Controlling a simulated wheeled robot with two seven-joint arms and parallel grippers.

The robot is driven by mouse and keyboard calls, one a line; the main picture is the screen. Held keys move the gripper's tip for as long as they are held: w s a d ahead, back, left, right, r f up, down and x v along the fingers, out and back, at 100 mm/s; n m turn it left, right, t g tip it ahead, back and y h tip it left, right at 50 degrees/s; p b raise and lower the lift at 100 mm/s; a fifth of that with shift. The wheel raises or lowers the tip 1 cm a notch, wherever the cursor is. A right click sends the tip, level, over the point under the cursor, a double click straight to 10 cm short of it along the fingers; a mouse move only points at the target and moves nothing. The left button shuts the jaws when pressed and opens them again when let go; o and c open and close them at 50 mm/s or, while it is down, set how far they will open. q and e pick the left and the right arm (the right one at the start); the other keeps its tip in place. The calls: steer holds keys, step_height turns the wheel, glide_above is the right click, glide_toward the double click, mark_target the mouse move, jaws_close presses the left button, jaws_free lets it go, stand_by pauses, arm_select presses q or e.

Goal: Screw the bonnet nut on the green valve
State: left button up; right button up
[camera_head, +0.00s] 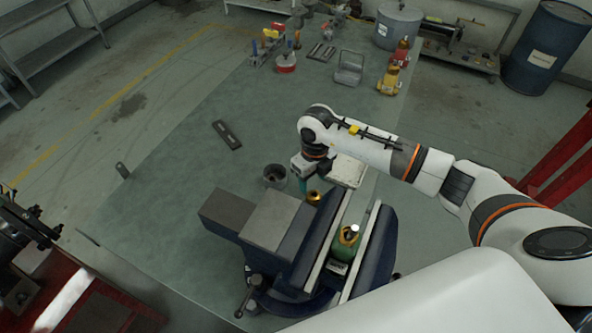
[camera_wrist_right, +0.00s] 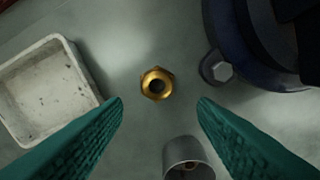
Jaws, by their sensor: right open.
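The brass bonnet nut (camera_head: 314,198) stands on the green-grey table beside the vise. In the right wrist view the nut (camera_wrist_right: 157,84) shows its hexagonal rim and dark bore, between and just beyond my fingertips. My right gripper (camera_head: 303,184) is open above the table next to the nut; its teal fingers (camera_wrist_right: 160,102) are spread wide with nothing between them. The green valve (camera_head: 345,245) is upright between the vise jaws, with a brass upper part and a pale stem top. My left gripper is not in view.
The blue vise (camera_head: 290,245) fills the near table. A grey metal cup (camera_head: 274,176) and a pale tray (camera_head: 347,171) flank the nut; both the cup (camera_wrist_right: 188,158) and tray (camera_wrist_right: 48,90) show at the wrist. A dark flat bar (camera_head: 227,135) lies farther left. Left table area is mostly clear.

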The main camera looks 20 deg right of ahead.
mark_target(315, 192)
steer(key=shift+s+d+f, duration=0.25)
steer(key=shift+f, duration=0.05)
steer(key=shift+s+d+f+b, duration=0.1)
steer(key=shift+s+f+b, duration=0.05)
steer(key=shift+f+b, duration=0.35)
steer(key=shift+s+d+f+b, duration=0.1)
steer(key=shift+f+b, duration=0.35)
step_height(315, 192, down, 4)
steer(key=b, duration=0.2)
steer(key=shift+w+a+r+b, duration=0.1)
steer(key=shift+w+r+b, duration=0.05)
steer(key=shift+r+b, duration=0.15)
steer(key=shift+f+b, duration=0.45)
steer(key=shift+f, duration=0.05)
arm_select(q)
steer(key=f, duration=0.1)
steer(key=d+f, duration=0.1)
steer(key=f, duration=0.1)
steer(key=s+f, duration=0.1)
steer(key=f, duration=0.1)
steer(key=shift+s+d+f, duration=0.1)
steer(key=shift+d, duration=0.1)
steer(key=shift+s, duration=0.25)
arm_select(e)
steer(key=c, duration=0.9)
steer(key=shift+r, duration=0.1)
steer(key=shift+c, duration=0.2)
